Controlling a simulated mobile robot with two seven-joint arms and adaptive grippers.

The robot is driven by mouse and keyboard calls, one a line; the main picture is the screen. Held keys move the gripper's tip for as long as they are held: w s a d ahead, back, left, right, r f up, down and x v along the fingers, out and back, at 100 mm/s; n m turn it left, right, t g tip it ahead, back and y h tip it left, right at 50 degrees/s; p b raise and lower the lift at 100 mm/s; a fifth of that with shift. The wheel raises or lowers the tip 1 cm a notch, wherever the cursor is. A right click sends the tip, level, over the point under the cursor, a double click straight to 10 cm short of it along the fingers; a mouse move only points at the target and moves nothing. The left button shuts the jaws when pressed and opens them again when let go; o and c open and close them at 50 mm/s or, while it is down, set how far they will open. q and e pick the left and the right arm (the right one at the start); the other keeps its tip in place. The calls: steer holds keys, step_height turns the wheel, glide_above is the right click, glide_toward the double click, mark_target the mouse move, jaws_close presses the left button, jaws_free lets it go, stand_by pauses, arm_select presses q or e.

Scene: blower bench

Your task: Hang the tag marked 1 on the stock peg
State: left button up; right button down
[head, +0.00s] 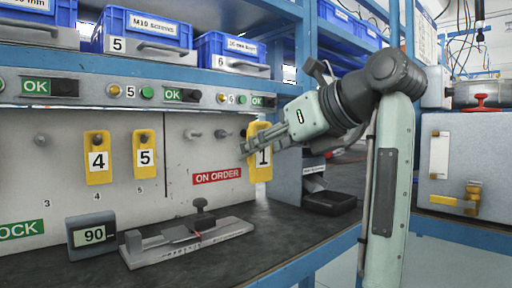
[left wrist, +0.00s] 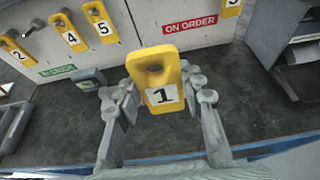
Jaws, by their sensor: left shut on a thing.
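The yellow tag marked 1 (head: 264,160) is held in my left gripper (head: 250,145), in front of the board's right part in the head view. In the left wrist view the tag (left wrist: 160,75) stands between the two fingers of my left gripper (left wrist: 160,98), its number facing the camera and a hole near its top. A bare peg (head: 41,140) is on the board left of the tag marked 4 (head: 97,160). A green sign ending in "OCK" (head: 20,230) is cut off at the head view's left edge. My right gripper is out of view.
The tag marked 5 (head: 144,158) hangs beside tag 4, and a tag marked 2 (left wrist: 12,125) shows in the left wrist view. Bare pegs (head: 221,134) stand above the red ON ORDER sign (head: 217,176). A display reading 90 (head: 92,236) and a grey fixture (head: 185,243) occupy the bench.

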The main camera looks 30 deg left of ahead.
arm_select(q)
steer(key=shift+s+d, duration=0.2)
steer(key=shift+d, duration=0.45)
steer(key=shift+s+d, duration=0.15)
steer(key=shift+d, duration=0.5)
stand_by(0.7)
